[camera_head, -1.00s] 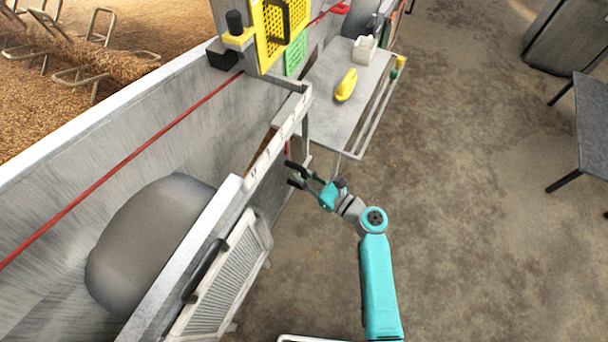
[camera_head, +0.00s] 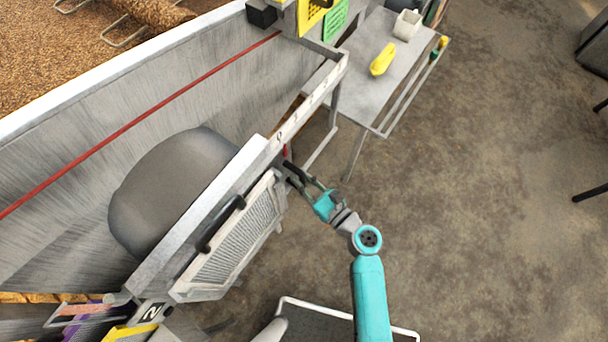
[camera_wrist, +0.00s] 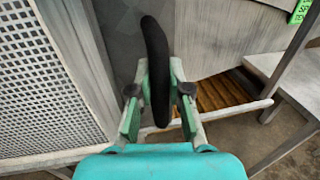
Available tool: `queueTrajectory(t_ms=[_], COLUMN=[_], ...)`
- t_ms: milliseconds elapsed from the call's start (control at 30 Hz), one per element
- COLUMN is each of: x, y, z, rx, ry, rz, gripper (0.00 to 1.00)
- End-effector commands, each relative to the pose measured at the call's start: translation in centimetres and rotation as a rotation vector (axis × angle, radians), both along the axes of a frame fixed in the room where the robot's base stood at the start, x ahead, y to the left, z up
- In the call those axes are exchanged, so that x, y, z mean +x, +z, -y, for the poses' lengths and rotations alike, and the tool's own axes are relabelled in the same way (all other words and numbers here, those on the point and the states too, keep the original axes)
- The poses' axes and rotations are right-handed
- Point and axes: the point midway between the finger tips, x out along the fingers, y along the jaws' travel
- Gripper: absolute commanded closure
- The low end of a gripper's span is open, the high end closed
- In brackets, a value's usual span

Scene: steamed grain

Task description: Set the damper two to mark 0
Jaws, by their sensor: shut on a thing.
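In the wrist view a black curved handle (camera_wrist: 157,70) stands between the two fingers of my gripper (camera_wrist: 158,105), and they are shut on it. It appears to be the damper's handle. In the head view my gripper (camera_head: 290,172) is beside the near end of a pale marked rail (camera_head: 306,103), close to a small mark that looks like 0. The plate behind the handle is largely hidden.
A perforated panel (camera_head: 235,245) with its own black handle (camera_head: 220,224) is just left of my gripper. Behind is a grey trough (camera_head: 200,105) with a red line along it. A side table (camera_head: 375,95) holds a yellow object (camera_head: 382,59).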

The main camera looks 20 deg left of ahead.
Motion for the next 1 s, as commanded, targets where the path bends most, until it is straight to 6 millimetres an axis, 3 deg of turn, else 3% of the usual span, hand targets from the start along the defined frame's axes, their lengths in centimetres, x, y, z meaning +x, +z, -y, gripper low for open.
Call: queueTrajectory(t_ms=[33,100,133,633,1000], x=[-0.6,-0.5,-0.5,-0.4,-3.2], y=[-0.1,-0.1,-0.1,-0.1,-0.1], z=[-0.3,-0.2,-0.2,0.2,4.9], rx=[0.001,0.001,0.001,0.0,0.0], ry=[0.016,0.015,0.014,0.007,0.003], rz=[-0.003,-0.003,-0.003,-0.002,-0.004], gripper=[0.78,0.6,0.57,0.57,0.57])
